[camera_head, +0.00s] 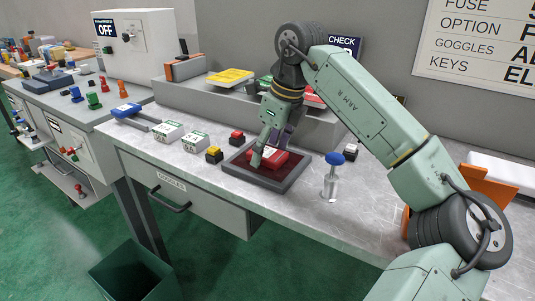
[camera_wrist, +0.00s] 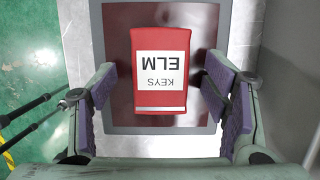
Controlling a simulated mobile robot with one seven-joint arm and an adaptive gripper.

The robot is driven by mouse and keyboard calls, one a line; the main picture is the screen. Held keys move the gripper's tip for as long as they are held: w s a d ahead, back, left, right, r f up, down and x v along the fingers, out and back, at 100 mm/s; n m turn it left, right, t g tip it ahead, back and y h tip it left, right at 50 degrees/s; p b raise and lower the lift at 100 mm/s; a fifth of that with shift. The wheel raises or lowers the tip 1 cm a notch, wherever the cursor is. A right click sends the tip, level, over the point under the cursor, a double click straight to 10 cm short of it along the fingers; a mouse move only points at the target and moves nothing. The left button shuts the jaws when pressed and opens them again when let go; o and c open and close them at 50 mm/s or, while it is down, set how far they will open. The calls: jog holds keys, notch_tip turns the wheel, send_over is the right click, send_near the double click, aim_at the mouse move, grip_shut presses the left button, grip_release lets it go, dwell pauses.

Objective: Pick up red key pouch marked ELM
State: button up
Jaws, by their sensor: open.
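The red key pouch (camera_wrist: 158,99) has a white label that reads KEYS ELM, upside down in the wrist view. It lies on a dark red tray with a grey rim (camera_wrist: 120,128). In the head view the pouch (camera_head: 279,161) is partly hidden by my gripper (camera_head: 268,155). In the wrist view my gripper (camera_wrist: 160,105) is open, with one purple-padded finger on each side of the pouch. A gap shows between the pouch and each finger. Whether the fingertips touch the tray is hidden.
A yellow-topped button (camera_head: 214,154) and a red-topped button (camera_head: 237,138) stand left of the tray. A blue-topped plunger (camera_head: 333,165) stands to its right. A raised grey shelf (camera_head: 200,96) with a yellow pouch (camera_head: 231,77) is behind. A green bin (camera_head: 135,272) stands below the bench.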

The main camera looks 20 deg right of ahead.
jog(key=shift+f, duration=0.25)
dwell(0.5)
jog(key=shift+c, duration=0.5)
jog(key=shift+s+a+f, duration=0.1)
jog(key=shift+s+f, duration=0.05)
jog(key=c, duration=1.2)
jog(key=shift+c, duration=0.2)
